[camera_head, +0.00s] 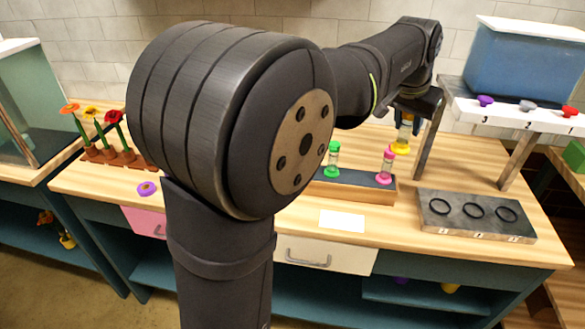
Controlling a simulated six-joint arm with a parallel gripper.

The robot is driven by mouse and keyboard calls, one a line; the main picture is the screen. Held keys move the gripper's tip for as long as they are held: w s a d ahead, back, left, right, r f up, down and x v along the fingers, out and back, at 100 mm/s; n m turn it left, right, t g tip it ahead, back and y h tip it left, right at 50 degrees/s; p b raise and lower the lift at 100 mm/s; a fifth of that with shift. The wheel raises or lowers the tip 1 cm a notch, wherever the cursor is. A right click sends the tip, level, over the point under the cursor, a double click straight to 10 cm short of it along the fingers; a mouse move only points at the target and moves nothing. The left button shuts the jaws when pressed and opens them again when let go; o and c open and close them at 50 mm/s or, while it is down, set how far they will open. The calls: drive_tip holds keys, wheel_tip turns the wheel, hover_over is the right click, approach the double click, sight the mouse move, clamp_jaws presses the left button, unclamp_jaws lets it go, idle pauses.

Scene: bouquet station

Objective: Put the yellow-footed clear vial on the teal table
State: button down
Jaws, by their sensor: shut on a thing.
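The clear vial with the yellow foot (400,148) is upright below my gripper (406,114), behind the vial rack. My gripper is shut on its upper part; the fingertips are partly hidden by my wrist. The foot appears above the wooden top, but the exact gap cannot be told. The central table (455,168) has a light wooden top and teal sides. The side table at the far left (22,168) also has a wooden top and teal sides.
A rack (352,190) holds a green vial (333,160) and a pink vial (386,167). A grey plate with black rings (475,215) lies right. Flowers (93,130) stand left.

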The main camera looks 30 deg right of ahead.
drive_tip(key=w+a+n+t, duration=0.1)
drive_tip(key=w+n, duration=0.1)
drive_tip(key=w, duration=1.2)
drive_tip(key=w+a+n+t, duration=0.1)
drive_tip(key=w+a+n, duration=0.1)
drive_tip(key=w, duration=1.3)
wheel_tip(320, 180, down, 11)
drive_tip(key=shift+y, duration=0.4)
drive_tip(key=shift+w+a+f, duration=0.7)
drive_tip(key=shift+w+f, duration=1.05)
drive_tip(key=shift+f, duration=0.1)
drive_tip(key=shift+w+a+f, duration=0.65)
drive_tip(key=shift+w+f, duration=1.15)
drive_tip(key=shift+f, duration=0.05)
drive_tip(key=shift+w+a+f, duration=0.7)
drive_tip(key=shift+w+f, duration=1.05)
drive_tip(key=shift+f, duration=0.1)
drive_tip(key=shift+f, duration=0.2)
drive_tip(key=c, duration=1.1)
unclamp_jaws()
